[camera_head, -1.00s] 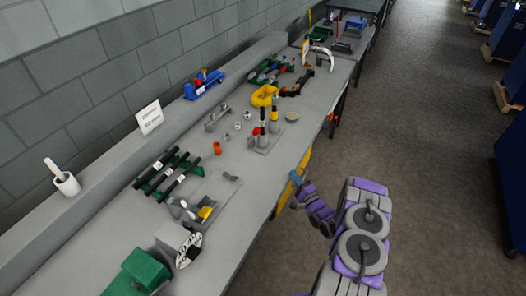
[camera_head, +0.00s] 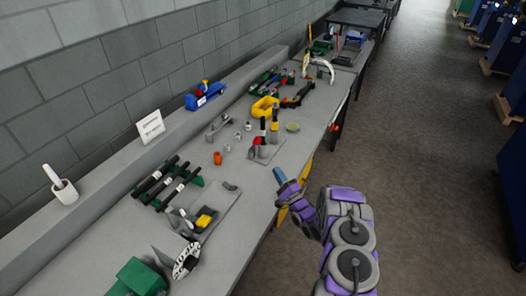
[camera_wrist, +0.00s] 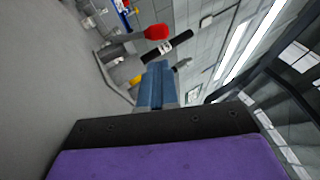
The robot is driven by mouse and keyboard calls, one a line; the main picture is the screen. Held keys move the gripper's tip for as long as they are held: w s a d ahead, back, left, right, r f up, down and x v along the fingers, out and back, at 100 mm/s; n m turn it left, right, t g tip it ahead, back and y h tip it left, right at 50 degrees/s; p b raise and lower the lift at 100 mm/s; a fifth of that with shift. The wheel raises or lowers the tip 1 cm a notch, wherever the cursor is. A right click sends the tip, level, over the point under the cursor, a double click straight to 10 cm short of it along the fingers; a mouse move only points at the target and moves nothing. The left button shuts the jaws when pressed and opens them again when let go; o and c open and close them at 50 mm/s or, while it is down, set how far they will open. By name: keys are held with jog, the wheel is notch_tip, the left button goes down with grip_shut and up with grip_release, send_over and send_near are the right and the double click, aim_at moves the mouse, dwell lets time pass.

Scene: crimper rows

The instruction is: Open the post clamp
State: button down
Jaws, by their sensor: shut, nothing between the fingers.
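I cannot tell for sure which item is the post clamp. A small stand with upright red and black handles (camera_head: 264,140) is on the bench (camera_head: 236,240), beyond my gripper. In the wrist view a red handle (camera_wrist: 156,32) and a black handle with a white label (camera_wrist: 166,49) show past my fingers, apart from them. My gripper (camera_head: 279,175) is at the bench's right edge, its blue fingers together and empty. The fingers also fill the middle of the wrist view (camera_wrist: 155,84).
A grey plate with a yellow block (camera_head: 205,217) lies nearer me, by black rods on a green rack (camera_head: 165,182). A yellow bin (camera_head: 264,107) and a small round dish (camera_head: 292,127) are beyond. The aisle floor (camera_head: 425,190) at right is clear.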

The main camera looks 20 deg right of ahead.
aim_at(257, 142)
jog(key=b+x, duration=0.2)
jog(key=x, duration=1)
jog(key=shift+w+r, duration=0.15)
jog(key=shift+w, duration=0.25)
jog(key=shift+d, duration=0.1)
jog(key=shift+w+a+r+n+g+p, duration=0.15)
jog(key=shift+r+n+g+p, duration=0.1)
jog(key=shift+r+p, duration=0.1)
jog(key=shift+w+a+r+n+g+p, duration=0.1)
jog(key=shift+w+r+n+g+p, duration=0.05)
jog(key=shift+r+g+p, duration=0.15)
jog(key=shift+w+a+r+n+g+p, duration=0.4)
jog(key=shift+w+r+n+g+p, duration=0.1)
jog(key=shift+g+p, duration=0.35)
jog(key=shift+f, duration=0.15)
jog(key=shift+a, duration=0.1)
